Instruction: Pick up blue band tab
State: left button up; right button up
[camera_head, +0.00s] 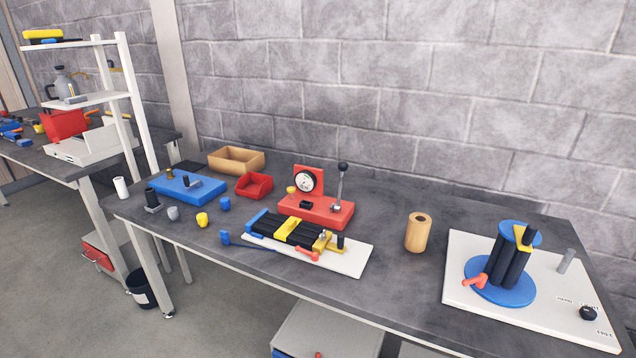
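A small blue tab (225,238) lies on the dark workbench, left of the white board (345,262). A thin dark blue band runs from it rightward to the board. On the board sits a black ribbed fixture (272,226) with a blue end at its left, a yellow crosspiece (287,231), a yellow block (322,243) and a red lever (307,253). Neither my left nor my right gripper shows in the head view.
A red gauge press (318,208) stands behind the fixture. Left are a blue base (187,187), red bin (254,185), tan tray (236,160), yellow piece (202,219) and blue piece (225,203). Right are a tan roll (418,232) and a blue-based fixture (500,282).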

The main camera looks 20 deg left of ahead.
aim_at(225, 237)
jog(key=u, duration=0.7)
jog(key=i, duration=1.15)
jog(key=u, duration=0.3)
